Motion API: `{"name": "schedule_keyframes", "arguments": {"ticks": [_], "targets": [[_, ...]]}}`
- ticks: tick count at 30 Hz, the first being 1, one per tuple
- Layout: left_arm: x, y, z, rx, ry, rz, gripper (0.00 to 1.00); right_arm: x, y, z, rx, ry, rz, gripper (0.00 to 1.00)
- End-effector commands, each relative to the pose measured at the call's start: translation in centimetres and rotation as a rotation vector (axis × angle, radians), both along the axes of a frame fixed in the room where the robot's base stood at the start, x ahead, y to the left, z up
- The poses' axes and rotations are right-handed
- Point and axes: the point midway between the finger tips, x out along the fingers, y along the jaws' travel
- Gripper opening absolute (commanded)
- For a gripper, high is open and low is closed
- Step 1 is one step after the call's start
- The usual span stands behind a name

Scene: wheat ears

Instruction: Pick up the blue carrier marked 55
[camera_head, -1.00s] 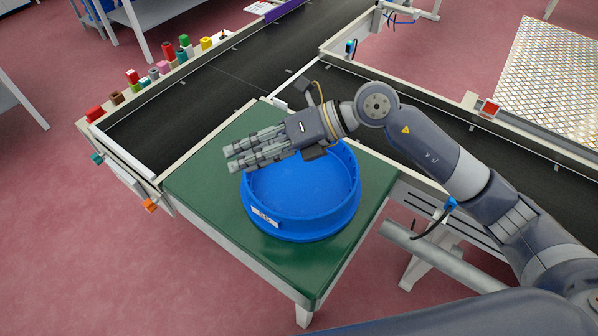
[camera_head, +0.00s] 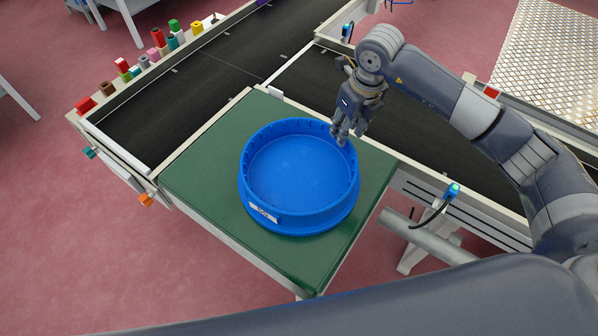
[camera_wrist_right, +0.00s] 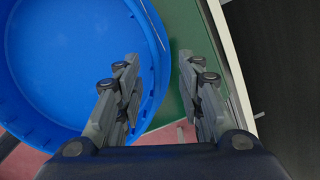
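The blue carrier (camera_head: 290,212) is a round, open, empty tub standing upright on a green-topped table (camera_head: 200,180). A white label (camera_head: 263,212) is on its near wall; its writing is too small to read. My right gripper (camera_head: 348,132) points down at the carrier's far right rim. In the right wrist view the open fingers (camera_wrist_right: 158,85) lie on either side of the carrier's wall (camera_wrist_right: 152,40), one over the inside and one over the outside. Whether they touch it I cannot tell. My left gripper is not in view.
Black conveyor belts (camera_head: 215,75) with pale side rails run behind and to the right of the table. Several coloured spools (camera_head: 150,58) stand along the left rail. The green top left of the carrier is bare.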

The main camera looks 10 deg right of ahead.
Motion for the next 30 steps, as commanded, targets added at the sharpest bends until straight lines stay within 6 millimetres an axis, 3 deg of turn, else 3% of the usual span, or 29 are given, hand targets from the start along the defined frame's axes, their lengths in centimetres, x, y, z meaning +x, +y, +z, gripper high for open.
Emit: {"name": "schedule_keyframes", "arguments": {"ticks": [10, 19, 24, 30], "targets": [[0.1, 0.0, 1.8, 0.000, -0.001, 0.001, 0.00, 0.1, 0.6, -4.5, 0.002, 0.004, -0.001, 0.35], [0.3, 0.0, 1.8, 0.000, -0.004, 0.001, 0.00, 0.2, 0.6, -5.2, 0.002, 0.001, 0.001, 0.35], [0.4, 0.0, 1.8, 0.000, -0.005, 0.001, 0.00, 0.2, 0.6, -5.2, 0.002, 0.001, 0.001, 0.00], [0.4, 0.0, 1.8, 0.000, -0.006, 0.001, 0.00, 0.2, 0.6, -5.1, 0.002, 0.001, 0.001, 0.00]]}}
